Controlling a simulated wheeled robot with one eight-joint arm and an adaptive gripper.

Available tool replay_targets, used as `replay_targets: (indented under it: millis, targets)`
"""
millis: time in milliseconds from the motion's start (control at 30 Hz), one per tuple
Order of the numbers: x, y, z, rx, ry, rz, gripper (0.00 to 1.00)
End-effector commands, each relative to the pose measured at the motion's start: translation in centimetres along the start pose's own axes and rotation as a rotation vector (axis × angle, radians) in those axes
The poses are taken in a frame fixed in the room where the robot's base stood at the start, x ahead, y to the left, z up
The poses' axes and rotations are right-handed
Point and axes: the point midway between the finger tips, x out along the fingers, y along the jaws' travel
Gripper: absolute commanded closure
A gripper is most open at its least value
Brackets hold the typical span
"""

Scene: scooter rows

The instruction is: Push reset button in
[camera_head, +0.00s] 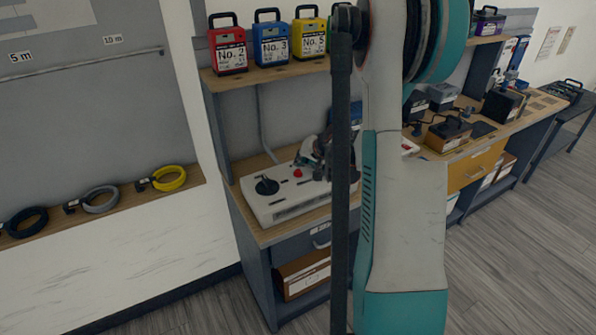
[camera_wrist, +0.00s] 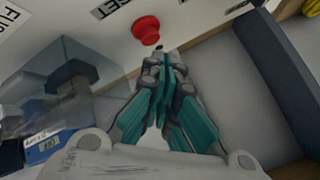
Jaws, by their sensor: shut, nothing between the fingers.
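A white box-shaped unit (camera_head: 290,200) lies on the wooden bench top, with a dark round knob (camera_head: 267,186) on its left. A red mushroom-shaped button (camera_head: 298,173) stands out of its top; it also shows in the wrist view (camera_wrist: 147,29). A label ending in "SET" (camera_wrist: 108,8) is partly cut off near it. A small dark round spot (camera_wrist: 158,47) sits just beyond my fingertips. My gripper (camera_wrist: 164,60) is shut and empty, its tips close to the spot and beside the red button. I cannot tell whether they touch the panel. In the head view, my gripper (camera_head: 310,165) is partly hidden by my arm.
A clear box (camera_wrist: 60,85) shows at the left of the wrist view. Red (camera_head: 228,50), blue (camera_head: 271,45) and yellow (camera_head: 310,38) numbered packs stand on the shelf above the unit. Coiled cables (camera_head: 100,200) lie on a ledge at left. Open floor lies at right.

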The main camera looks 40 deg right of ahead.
Motion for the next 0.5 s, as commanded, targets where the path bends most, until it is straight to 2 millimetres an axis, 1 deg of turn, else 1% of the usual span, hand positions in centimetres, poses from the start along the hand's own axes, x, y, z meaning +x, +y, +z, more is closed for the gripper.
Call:
replay_targets:
  millis: [267,500]
  targets:
    - [0.6,0.44,0.45,0.0,0.0,0.0,1.0]
    - [0.54,0.4,0.41,0.0,0.0,0.0,1.0]
